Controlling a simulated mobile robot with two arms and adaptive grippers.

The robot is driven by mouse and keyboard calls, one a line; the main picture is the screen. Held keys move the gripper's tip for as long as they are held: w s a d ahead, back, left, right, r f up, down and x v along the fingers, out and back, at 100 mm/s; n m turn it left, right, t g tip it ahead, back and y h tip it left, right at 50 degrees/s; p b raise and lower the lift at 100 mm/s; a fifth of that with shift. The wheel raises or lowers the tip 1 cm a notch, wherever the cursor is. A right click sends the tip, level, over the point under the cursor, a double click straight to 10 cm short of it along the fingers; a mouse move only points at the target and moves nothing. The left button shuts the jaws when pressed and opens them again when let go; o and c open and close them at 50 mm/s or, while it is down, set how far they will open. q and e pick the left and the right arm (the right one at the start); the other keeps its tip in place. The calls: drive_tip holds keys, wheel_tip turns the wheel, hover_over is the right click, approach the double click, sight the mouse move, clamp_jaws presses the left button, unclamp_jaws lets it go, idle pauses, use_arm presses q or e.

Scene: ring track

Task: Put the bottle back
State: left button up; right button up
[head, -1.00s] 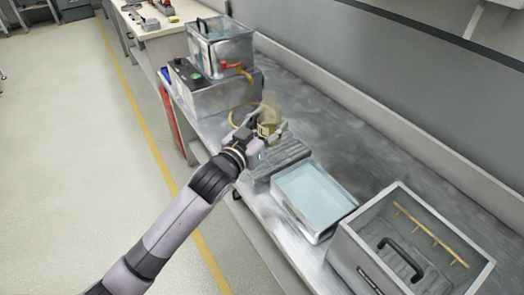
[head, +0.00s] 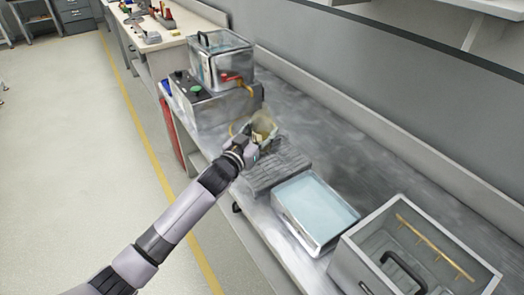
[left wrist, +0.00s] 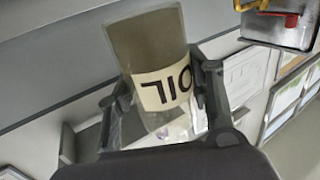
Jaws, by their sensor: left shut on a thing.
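The bottle (head: 264,126) is a small yellowish, see-through container in the head view. In the left wrist view the bottle (left wrist: 146,45) shows a white label with black letters reading "OIL", seen upside down. My left gripper (head: 254,138) is shut on the bottle, with a finger on each side of it in the left wrist view (left wrist: 160,95). The bottle is over the bench near a grey ribbed block (head: 277,172). I cannot tell how high it is above the bench. My right gripper is not in view.
A clear tank with a red tap (head: 222,62) stands on a grey control box (head: 212,104) behind the gripper. A tray of pale blue liquid (head: 316,207) and an open grey box with a handle (head: 352,256) stand nearer. The bench top (head: 340,150) is clear toward the wall.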

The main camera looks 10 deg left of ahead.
use_arm(q)
drive_tip(key=shift+f+b, duration=0.35)
drive_tip(key=shift+f, duration=3.2)
drive_tip(key=shift+f, duration=0.1)
drive_tip(key=o, duration=1.3)
drive_tip(key=shift+o, duration=0.2)
drive_tip(key=v, duration=1.2)
